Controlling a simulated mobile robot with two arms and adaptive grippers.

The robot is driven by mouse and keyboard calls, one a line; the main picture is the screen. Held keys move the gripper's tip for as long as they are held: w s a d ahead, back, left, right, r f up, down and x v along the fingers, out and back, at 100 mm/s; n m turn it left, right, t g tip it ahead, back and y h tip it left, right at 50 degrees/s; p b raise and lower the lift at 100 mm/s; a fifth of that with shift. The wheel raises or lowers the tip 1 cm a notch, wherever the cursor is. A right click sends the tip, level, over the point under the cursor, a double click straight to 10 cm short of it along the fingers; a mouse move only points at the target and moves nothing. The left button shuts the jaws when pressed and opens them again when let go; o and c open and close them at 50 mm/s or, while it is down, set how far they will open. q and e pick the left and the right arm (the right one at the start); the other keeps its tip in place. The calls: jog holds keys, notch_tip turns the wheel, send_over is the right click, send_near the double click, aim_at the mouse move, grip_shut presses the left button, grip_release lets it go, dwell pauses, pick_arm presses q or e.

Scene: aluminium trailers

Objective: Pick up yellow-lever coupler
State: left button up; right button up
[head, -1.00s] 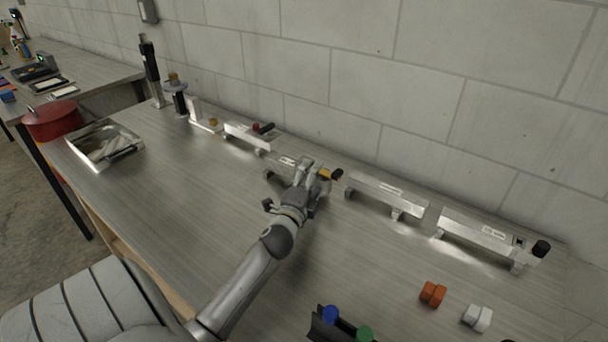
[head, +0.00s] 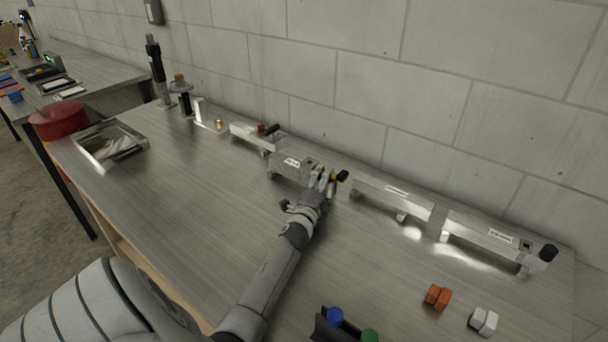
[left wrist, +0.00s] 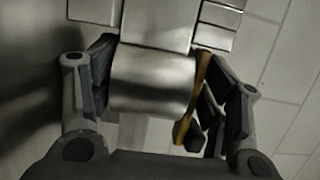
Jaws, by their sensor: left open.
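The yellow-lever coupler (left wrist: 150,82) fills the middle of the left wrist view as a shiny metal block. Its yellow lever (left wrist: 182,128) runs down its right side, with a black part near its lower end. My left gripper (left wrist: 160,85) is open, with one finger on each side of the block. I cannot tell whether the fingers touch it. In the head view my left gripper (head: 325,180) is at the right end of a labelled metal unit (head: 290,162) and hides most of the coupler there. My right gripper does not show.
Other metal units stand along the wall: one to the left (head: 250,134) and two to the right (head: 390,194) (head: 480,235). Orange (head: 438,297) and white (head: 484,321) blocks lie at front right. A metal tray (head: 92,152) sits at left. The middle of the bench is clear.

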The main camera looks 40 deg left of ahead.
pick_arm(q)
jog(key=shift+w+a, duration=0.1)
jog(key=shift+w, duration=0.1)
jog(key=c, duration=1)
jog(key=shift+r, duration=0.2)
jog(key=shift+c, duration=1.3)
